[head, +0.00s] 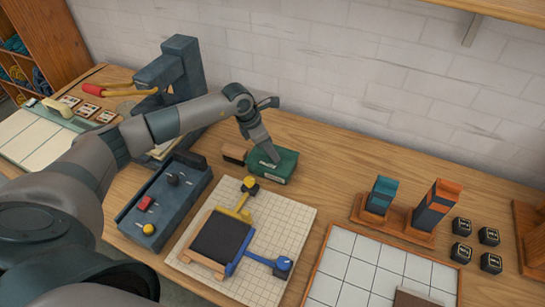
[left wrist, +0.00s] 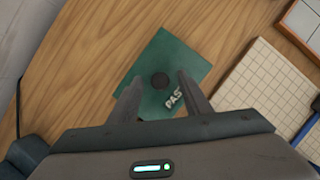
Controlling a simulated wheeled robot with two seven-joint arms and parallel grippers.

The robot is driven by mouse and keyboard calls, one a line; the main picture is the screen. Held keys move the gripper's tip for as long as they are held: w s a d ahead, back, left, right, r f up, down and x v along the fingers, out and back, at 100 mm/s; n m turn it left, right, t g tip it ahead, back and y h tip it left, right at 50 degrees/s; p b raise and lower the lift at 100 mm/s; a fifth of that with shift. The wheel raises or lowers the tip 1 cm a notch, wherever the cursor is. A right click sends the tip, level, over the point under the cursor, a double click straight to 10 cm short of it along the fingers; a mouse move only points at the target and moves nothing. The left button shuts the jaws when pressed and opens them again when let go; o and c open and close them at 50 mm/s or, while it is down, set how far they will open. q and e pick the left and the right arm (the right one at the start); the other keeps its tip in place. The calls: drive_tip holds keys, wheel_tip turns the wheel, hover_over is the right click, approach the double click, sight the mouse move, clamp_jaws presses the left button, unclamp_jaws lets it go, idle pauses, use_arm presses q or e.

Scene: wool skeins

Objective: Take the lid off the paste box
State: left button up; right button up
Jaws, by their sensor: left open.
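The paste box (head: 283,170) is a small green box on the wooden table near the wall. In the left wrist view its green lid (left wrist: 165,50) shows from above, with a round dark knob (left wrist: 160,81) in the middle and pale lettering that reads "PAS". My left gripper (head: 270,156) is directly over the box, pointing down. In the left wrist view its two fingers are open, one on each side of the knob; I cannot tell whether they touch the lid. The lid appears to be on the box. My right gripper is not in view.
A wooden brush-like block (head: 234,154) lies just left of the box. A blue-grey control panel (head: 165,205) and a gridded mat (head: 290,215) with a dark plate and coloured arms are in front. Bare table lies right of the box.

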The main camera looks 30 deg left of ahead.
use_arm(q)
clamp_jaws()
drive_tip(key=shift+r, duration=0.15)
drive_tip(key=shift+r+b, duration=0.2)
drive_tip(key=shift+b, duration=0.1)
wheel_tip(320, 180, up, 3)
drive_tip(key=shift+r+b, duration=0.1)
drive_tip(key=shift+b, duration=0.95)
drive_tip(key=s+d+r+b, duration=0.4)
drive_tip(key=d+r, duration=0.3)
drive_tip(key=d, duration=0.3)
drive_tip(key=shift+s+d, duration=0.35)
drive_tip(key=shift+s, duration=0.05)
drive_tip(key=shift+r, duration=0.1)
